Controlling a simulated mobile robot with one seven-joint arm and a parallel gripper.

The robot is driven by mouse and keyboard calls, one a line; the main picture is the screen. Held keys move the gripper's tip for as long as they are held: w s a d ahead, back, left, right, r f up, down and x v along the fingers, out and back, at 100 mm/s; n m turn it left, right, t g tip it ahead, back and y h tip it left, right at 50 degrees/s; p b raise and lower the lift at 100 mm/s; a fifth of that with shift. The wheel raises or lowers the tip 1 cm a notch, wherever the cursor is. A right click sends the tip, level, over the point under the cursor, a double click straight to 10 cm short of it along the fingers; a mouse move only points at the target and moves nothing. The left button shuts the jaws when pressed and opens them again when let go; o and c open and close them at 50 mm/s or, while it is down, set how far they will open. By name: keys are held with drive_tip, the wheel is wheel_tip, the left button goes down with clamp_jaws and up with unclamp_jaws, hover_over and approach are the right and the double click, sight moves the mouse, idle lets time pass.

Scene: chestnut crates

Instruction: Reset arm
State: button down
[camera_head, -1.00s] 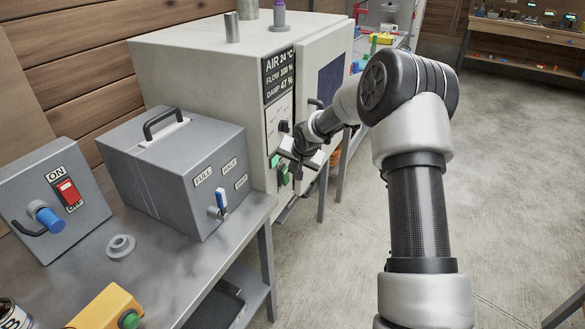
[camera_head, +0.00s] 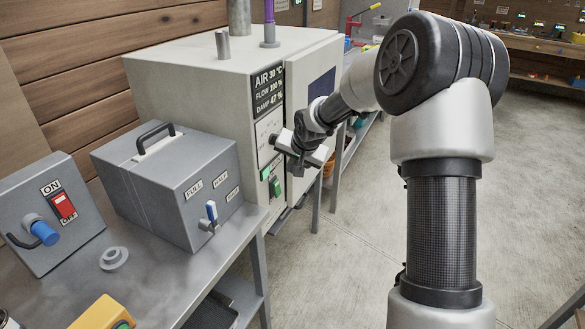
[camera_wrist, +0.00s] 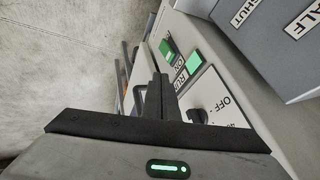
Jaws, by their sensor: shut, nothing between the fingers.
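My gripper (camera_head: 297,165) is in front of the white cabinet's control panel, close to its green buttons and apart from them as far as I can tell. In the wrist view the gripper's dark fingers (camera_wrist: 160,84) are together with nothing between them. My arm reaches in from the right, bent at the elbow. The fingertips are small and partly hidden in the head view.
The white cabinet (camera_head: 190,62) has a display reading AIR 30 °C. A lit green button (camera_wrist: 194,62) and a dark OFF knob (camera_wrist: 197,116) are on its panel. A grey lidded box (camera_head: 160,195) and red-switch box (camera_head: 80,225) stand on the metal bench (camera_head: 165,280). Floor at right is clear.

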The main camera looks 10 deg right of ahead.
drive_tip(key=s+d+r+n+h, duration=0.1)
drive_tip(key=s+r, duration=0.5)
drive_tip(key=s, duration=0.3)
drive_tip(key=s+d+r+n, duration=0.1)
drive_tip(key=s+r+n, duration=0.1)
drive_tip(key=s+r, duration=0.5)
drive_tip(key=s+d+r+n+h, duration=0.1)
drive_tip(key=s+r, duration=0.3)
drive_tip(key=s, duration=0.7)
drive_tip(key=s+a+n+g+p, duration=0.1)
drive_tip(key=s, duration=1.3)
wheel_tip(320, 180, up, 14)
drive_tip(key=p, duration=1.3)
drive_tip(key=shift+w+f+y, duration=0.25)
drive_tip(key=shift+w+y, duration=0.1)
drive_tip(key=shift+y, duration=0.05)
